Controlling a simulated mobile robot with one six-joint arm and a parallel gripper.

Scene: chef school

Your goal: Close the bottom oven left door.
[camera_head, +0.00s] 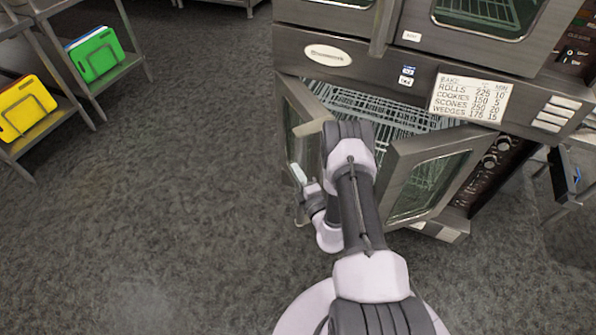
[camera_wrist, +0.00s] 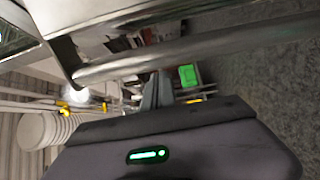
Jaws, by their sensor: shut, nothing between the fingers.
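The bottom oven left door (camera_head: 297,125) stands open, swung out from the oven in the head view. My arm hides part of it. The bottom oven right door (camera_head: 428,178) is also open. My gripper (camera_head: 299,176) is low at the outer side of the left door, close to its free edge. In the wrist view my gripper (camera_wrist: 160,88) is shut and empty. A metal bar handle (camera_wrist: 190,52) crosses just in front of the camera, close to the fingers. I cannot tell whether they touch it.
The oven cavity shows wire racks (camera_head: 385,110). The upper oven (camera_head: 470,35) sits above. A shelf with a green board (camera_head: 95,53) and a yellow board (camera_head: 27,107) stands at the left. The grey floor (camera_head: 160,210) between is clear.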

